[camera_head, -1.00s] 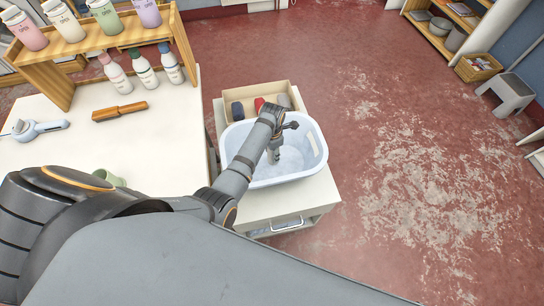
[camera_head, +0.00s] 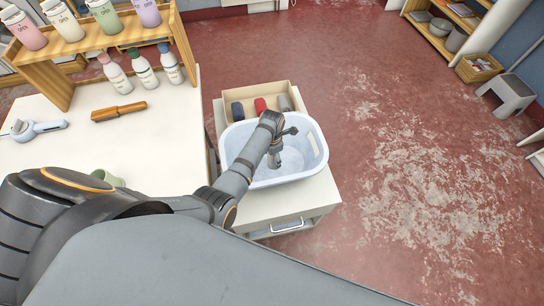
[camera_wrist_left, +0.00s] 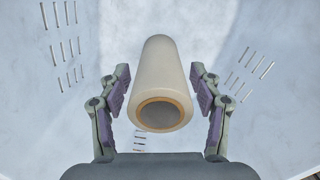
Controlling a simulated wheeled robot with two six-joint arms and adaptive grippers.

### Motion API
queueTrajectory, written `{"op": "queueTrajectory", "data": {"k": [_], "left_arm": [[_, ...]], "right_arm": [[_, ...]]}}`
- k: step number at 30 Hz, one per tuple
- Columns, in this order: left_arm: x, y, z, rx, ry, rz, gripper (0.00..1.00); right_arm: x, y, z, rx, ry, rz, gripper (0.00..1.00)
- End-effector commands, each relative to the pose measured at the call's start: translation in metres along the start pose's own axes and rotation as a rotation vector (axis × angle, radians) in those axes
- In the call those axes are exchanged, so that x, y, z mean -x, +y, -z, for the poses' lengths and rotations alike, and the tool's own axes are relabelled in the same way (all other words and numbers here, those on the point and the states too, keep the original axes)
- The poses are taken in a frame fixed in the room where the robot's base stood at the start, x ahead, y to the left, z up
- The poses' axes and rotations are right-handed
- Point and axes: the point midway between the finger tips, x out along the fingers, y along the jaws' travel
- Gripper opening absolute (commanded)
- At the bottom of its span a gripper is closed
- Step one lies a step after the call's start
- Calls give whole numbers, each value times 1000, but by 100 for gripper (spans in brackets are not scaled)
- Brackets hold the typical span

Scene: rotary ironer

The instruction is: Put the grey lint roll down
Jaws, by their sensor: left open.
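The lint roll (camera_wrist_left: 161,85) shows in the left wrist view as a cream cylinder with a grey end ringed in orange. It lies between the fingers of my left gripper (camera_wrist_left: 161,95), which are spread with a gap on both sides. The head view shows my left gripper (camera_head: 274,162) reaching down into a white laundry basket (camera_head: 313,165); its slotted walls (camera_wrist_left: 65,35) surround the roll in the wrist view. I cannot make out the roll in the head view. My right gripper is not in view.
The basket stands on a white cabinet (camera_head: 270,212). Behind it is a cardboard box (camera_head: 258,92) with dark, red and grey items. At left, a white table holds a wooden-handled brush (camera_head: 119,112), several bottles (camera_head: 143,70) and a green cup (camera_head: 108,178). Red floor is open to the right.

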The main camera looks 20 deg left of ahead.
Motion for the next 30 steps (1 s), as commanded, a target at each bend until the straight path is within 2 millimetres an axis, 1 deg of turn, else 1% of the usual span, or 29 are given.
{"op": "queueTrajectory", "data": {"k": [2, 5, 12, 15, 18, 21, 23, 30], "left_arm": [[3, 0, 0, 0, -1, -1, 64], [16, 0, -1, 0, -2, -2, 64], [74, 0, -1, 1, -4, -1, 64], [96, 0, -1, 0, -3, -1, 64], [111, 0, -1, 0, -2, -1, 64], [120, 0, -1, -1, -1, 0, 64], [123, 0, 0, -1, -1, -1, 64], [124, 0, 0, 0, 0, 0, 64]], "right_arm": [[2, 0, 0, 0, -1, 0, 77], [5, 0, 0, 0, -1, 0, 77], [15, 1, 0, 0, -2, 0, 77], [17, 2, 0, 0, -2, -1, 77], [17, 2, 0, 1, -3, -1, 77], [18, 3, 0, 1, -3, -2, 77], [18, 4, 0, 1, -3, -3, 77], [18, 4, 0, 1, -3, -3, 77]]}}
